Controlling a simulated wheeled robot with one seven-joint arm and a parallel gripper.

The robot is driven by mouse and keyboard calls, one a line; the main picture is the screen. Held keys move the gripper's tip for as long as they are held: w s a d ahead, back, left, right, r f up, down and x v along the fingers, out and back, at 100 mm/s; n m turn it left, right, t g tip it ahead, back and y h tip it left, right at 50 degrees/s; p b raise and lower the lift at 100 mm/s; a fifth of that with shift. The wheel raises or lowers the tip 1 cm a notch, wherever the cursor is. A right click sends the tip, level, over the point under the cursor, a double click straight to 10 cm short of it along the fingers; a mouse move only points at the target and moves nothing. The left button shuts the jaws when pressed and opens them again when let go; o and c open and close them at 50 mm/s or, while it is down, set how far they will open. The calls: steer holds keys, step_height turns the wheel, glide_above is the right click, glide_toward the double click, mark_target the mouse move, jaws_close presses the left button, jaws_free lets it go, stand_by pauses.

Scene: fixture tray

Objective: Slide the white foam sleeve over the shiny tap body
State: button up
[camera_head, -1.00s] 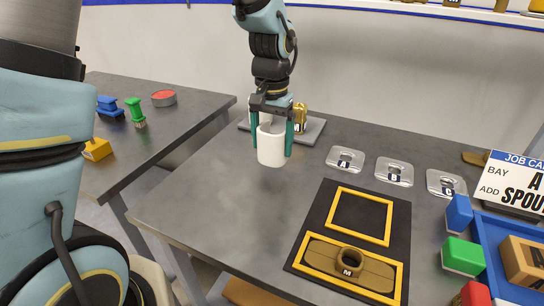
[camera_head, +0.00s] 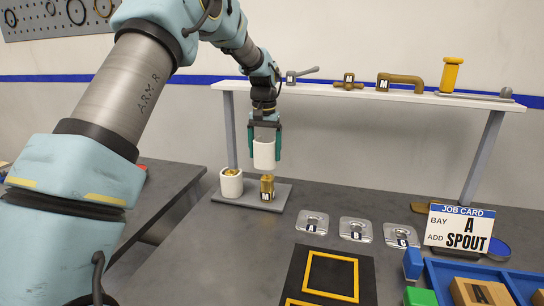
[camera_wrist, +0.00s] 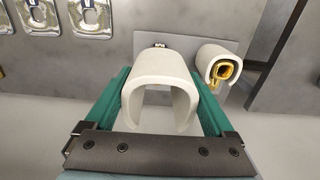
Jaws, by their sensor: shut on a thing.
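My gripper (camera_head: 265,155) is shut on a white foam sleeve (camera_head: 264,153), with one green finger on each side of it. The sleeve is upright and looks U-shaped, open on one side, in the wrist view (camera_wrist: 160,72). A shiny brass tap body (camera_head: 267,188) marked M stands on a grey fixture tray (camera_head: 282,200). The held sleeve is above it, with a small gap between them in the head view. In the wrist view the sleeve hides most of that tap body. To its left, a second white sleeve (camera_head: 231,187) stands around another brass body.
A shelf (camera_head: 350,94) with taps and fittings runs behind my arm. Metal plates A (camera_head: 312,222), B (camera_head: 356,230) and C (camera_head: 400,235) lie to the right. A job card (camera_head: 459,229) and a blue bin (camera_head: 432,268) stand further right.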

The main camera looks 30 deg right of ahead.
mark_target(266, 183)
steer(key=shift+w+d+r, duration=0.1)
steer(key=shift+w+d, duration=0.1)
steer(key=shift+w, duration=0.15)
steer(key=shift+d+f, duration=0.15)
steer(key=shift+f, duration=0.1)
steer(key=shift+f+b, duration=3.45)
steer(key=shift+f, duration=1)
steer(key=shift+f+b, duration=0.55)
steer(key=shift+f, duration=1.15)
steer(key=o, duration=1)
steer(key=shift+r, duration=0.1)
steer(key=shift+r+p, duration=3.9)
steer(key=shift+r, duration=1.6)
